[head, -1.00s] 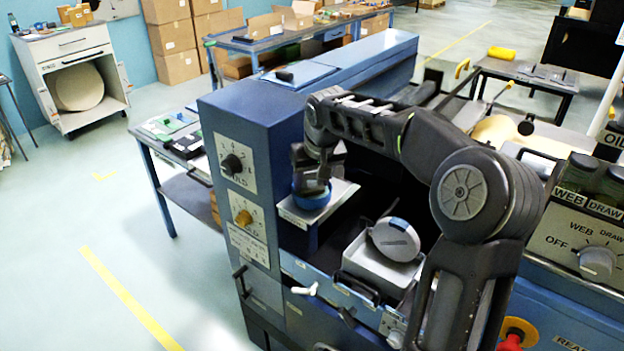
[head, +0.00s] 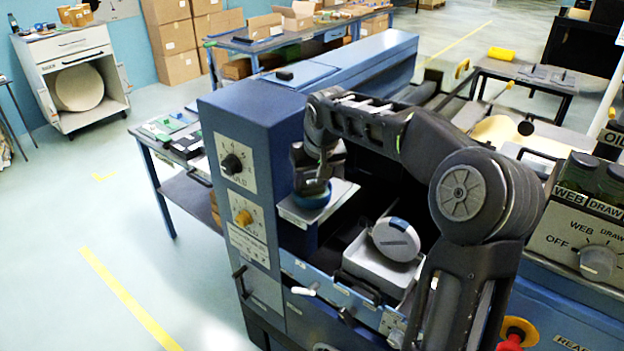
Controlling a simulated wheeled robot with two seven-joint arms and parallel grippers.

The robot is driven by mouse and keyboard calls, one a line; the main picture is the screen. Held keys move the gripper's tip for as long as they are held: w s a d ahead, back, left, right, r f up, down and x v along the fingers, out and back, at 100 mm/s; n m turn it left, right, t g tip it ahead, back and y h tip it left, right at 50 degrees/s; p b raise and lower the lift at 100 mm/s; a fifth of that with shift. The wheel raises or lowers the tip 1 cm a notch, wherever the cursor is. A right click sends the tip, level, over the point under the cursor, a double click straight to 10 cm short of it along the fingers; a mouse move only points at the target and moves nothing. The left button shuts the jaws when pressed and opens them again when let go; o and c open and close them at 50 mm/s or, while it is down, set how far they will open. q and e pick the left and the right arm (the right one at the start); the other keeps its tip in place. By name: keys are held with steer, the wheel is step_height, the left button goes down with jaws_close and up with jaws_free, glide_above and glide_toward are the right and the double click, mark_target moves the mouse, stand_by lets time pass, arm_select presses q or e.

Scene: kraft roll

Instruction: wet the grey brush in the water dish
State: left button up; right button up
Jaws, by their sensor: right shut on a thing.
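A round blue dish (head: 312,197), the water dish, stands on a small grey shelf (head: 343,192) beside the blue control column. My right gripper (head: 313,178) points down directly over the dish and is shut on the grey brush. The brush is small and dark here and mostly hidden by the fingers. I cannot tell whether its tip touches the water. My left gripper is not in view.
A round grey-faced thing with a blue band (head: 396,239) leans in a grey tray (head: 362,262) right of the shelf. The blue control column (head: 238,130) with dials stands close to the left. A knob panel (head: 580,240) is at the right.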

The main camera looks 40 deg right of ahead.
mark_target(312, 174)
steer(key=shift+s+f, duration=0.2)
steer(key=shift+f, duration=0.25)
steer(key=shift+w+r+p, duration=0.2)
steer(key=shift+r+p, duration=0.45)
steer(key=shift+r, duration=0.15)
step_height(312, 174, up, 4)
steer(key=shift+f+p, duration=0.25)
steer(key=shift+p, duration=0.85)
steer(key=shift+r+p, duration=0.55)
steer(key=shift+r, duration=0.7)
